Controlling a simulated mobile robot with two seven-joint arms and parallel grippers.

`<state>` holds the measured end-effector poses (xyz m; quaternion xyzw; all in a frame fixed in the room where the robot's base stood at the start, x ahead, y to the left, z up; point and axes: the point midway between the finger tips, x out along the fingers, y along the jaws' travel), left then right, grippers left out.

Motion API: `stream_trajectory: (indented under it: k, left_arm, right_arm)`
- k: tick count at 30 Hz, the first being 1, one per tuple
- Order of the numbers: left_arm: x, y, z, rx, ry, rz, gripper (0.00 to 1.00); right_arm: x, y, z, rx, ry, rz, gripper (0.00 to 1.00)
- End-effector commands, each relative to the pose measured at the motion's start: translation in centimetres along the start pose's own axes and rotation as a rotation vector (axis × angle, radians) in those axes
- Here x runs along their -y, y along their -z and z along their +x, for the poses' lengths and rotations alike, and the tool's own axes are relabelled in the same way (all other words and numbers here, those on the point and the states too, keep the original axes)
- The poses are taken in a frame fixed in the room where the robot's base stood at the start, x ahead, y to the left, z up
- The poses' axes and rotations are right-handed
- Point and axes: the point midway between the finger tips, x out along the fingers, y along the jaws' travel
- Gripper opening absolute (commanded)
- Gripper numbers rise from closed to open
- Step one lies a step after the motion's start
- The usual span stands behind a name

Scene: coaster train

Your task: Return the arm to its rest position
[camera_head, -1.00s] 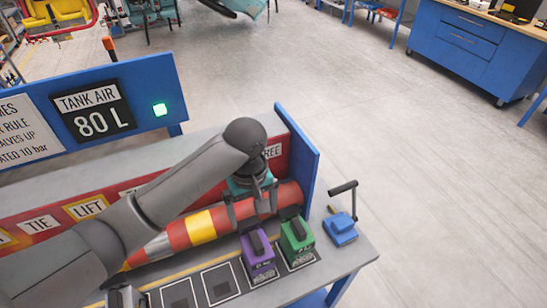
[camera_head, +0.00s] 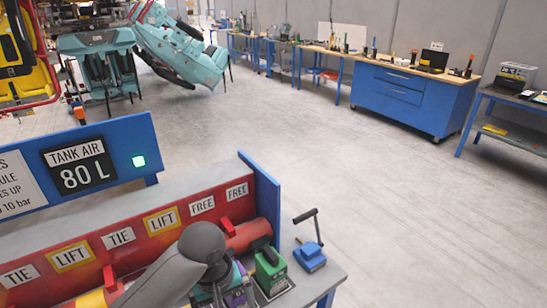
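My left arm comes in from the bottom, with its rounded dark grey joint (camera_head: 203,247) above the bench. Teal parts of my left gripper (camera_head: 222,286) show below that joint. Its fingertips are hidden by the arm or the picture edge, so I cannot tell whether it is open or what it touches. My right gripper is not in view.
The grey bench (camera_head: 325,272) has a red panel labelled TIE, LIFT and FREE, with a blue end plate (camera_head: 267,200). A red cylinder (camera_head: 248,236), a green block (camera_head: 271,272), a partly hidden purple block (camera_head: 236,298) and a blue lever device (camera_head: 310,256) are close by. Open floor lies beyond.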

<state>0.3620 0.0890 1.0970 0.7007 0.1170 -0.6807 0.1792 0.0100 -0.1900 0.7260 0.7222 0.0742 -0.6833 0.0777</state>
Motion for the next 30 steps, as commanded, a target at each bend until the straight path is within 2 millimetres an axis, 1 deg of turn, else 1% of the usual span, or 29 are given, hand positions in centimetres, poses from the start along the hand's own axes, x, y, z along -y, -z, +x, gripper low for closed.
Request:
stream_trajectory:
  k: [1,4,6,7,9,11,13,16,24,30]
  left_arm:
    - [-0.1,-1.0,0.4,0.003,-0.023,0.036,1.0]
    - [-0.1,-2.6,1.0,-0.007,-0.066,0.113,1.0]
    - [0.0,-3.8,1.3,-0.02,-0.099,0.172,1.0]
    - [0.1,-4.3,1.4,-0.029,-0.112,0.196,1.0]
    - [0.6,-5.4,1.6,-0.053,-0.141,0.254,1.0]
    - [1.2,-6.3,1.7,-0.078,-0.156,0.299,1.0]
    - [2.2,-7.2,1.7,-0.111,-0.165,0.348,1.0]
    - [4.1,-8.2,1.5,-0.158,-0.157,0.409,1.0]
    - [9.1,-10.0,0.7,-0.243,-0.07,0.525,1.0]
    - [12.5,-11.1,-0.1,-0.271,0.013,0.588,1.0]
  right_arm:
    - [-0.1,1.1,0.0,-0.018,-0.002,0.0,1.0]
    - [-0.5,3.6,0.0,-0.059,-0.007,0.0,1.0]
    - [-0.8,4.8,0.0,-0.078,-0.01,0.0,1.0]
    - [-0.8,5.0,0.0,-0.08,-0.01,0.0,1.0]
    - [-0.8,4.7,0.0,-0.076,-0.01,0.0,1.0]
    - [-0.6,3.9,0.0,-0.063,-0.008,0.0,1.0]
    - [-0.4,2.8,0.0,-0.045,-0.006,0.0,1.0]
    - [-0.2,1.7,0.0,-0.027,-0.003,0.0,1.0]
    - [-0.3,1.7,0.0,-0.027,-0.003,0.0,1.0]
    - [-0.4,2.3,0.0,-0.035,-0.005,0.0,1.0]
